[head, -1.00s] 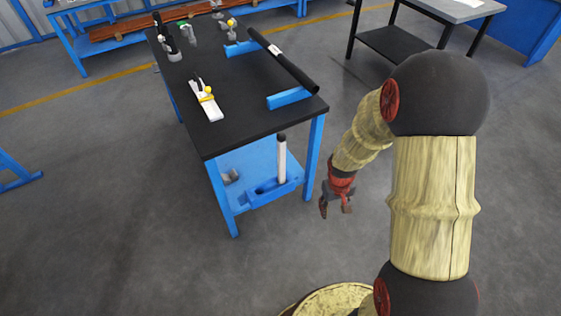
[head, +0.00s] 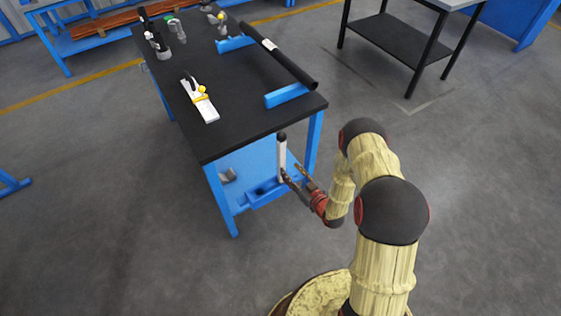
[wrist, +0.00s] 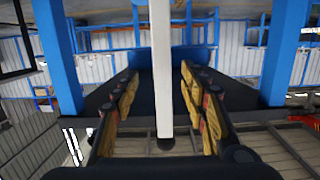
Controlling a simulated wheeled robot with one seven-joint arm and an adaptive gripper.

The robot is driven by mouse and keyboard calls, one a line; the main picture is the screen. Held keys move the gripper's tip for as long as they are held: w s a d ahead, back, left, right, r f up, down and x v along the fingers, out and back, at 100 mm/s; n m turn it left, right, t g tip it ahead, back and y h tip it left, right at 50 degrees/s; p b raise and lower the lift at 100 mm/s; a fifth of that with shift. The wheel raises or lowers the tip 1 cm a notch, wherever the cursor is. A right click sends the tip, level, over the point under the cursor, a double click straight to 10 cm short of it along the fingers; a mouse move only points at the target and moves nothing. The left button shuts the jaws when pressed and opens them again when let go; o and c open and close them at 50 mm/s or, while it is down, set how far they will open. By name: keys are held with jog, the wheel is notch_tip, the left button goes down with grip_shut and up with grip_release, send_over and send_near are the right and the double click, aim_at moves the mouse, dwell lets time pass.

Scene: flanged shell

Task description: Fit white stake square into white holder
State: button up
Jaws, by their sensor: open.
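The white stake (head: 282,160) stands upright with a dark cap in a blue holder on the lower shelf of the black-topped table. My gripper (head: 291,171) is open beside it, its fingers pointing at its shaft. In the wrist view the stake (wrist: 164,60) runs between the two open fingers, its dark end low in the picture. I see gaps on both sides and cannot tell how deep it sits between the fingers. A long white piece with a yellow part (head: 203,100) lies on the tabletop; it may be the white holder.
A black bar (head: 285,60) rests on two blue supports at the tabletop's right side. Small tools (head: 160,42) stand at its far end. The front right table leg (head: 314,140) is close to my gripper.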

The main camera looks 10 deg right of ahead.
aim_at(283, 155)
jog(key=shift+t+y, duration=0.3)
jog(key=shift+t, duration=0.6)
jog(key=r, duration=0.4)
jog(key=shift+w+a+r, duration=0.15)
jog(key=shift+w+a, duration=0.05)
jog(key=shift+w, duration=0.1)
jog(key=b+x, duration=0.2)
jog(key=x, duration=0.5)
jog(key=shift+w+a, duration=0.15)
jog(key=c, duration=0.4)
jog(key=c, duration=0.7)
grip_shut()
